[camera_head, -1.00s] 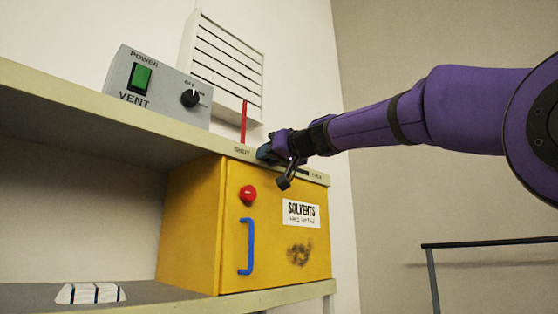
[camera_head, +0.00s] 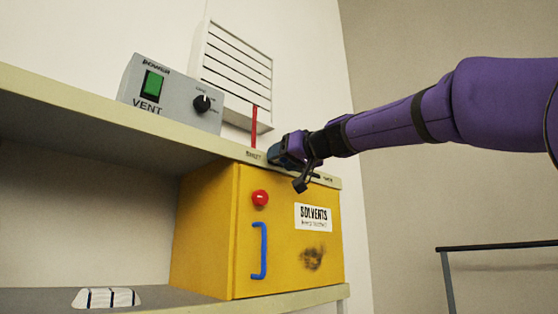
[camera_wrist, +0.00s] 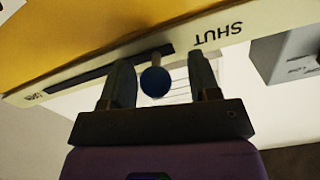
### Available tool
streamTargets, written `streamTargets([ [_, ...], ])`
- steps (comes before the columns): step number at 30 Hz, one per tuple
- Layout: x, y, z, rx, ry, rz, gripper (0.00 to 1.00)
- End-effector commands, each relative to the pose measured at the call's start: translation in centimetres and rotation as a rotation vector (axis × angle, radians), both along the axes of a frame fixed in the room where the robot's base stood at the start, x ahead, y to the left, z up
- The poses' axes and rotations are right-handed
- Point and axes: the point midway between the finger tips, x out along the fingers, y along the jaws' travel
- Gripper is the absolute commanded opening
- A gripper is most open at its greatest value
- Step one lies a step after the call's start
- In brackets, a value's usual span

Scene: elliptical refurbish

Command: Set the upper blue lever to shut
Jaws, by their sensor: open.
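The blue lever (camera_wrist: 155,82), with a round knob, stands in a dark slot in the shelf's front edge. In the wrist view it is near the slot end beside the upside-down SHUT label (camera_wrist: 219,35). My gripper (camera_wrist: 160,85) is open, with one finger on each side of the knob. A gap shows between the knob and the right finger; the left finger is closer, and I cannot tell if it touches. In the head view my gripper (camera_head: 284,153) is at the shelf edge, just right of the SHUT label (camera_head: 253,155), and hides the lever.
Below the shelf (camera_head: 130,125) is a yellow solvents cabinet (camera_head: 207,228) with a red button (camera_head: 260,198) and blue handle (camera_head: 264,250). A grey vent box (camera_head: 175,95) stands on the shelf. A black rail (camera_head: 500,244) is at the right.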

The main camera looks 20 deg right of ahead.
Motion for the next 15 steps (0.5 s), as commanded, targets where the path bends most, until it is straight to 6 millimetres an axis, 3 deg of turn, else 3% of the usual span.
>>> streamTargets([
  [9, -5.8, -2.0, 0.1, 0.001, -0.002, 0.002, 0.56],
  [15, -7.9, -2.8, 0.0, 0.001, 0.000, 0.002, 0.56],
])
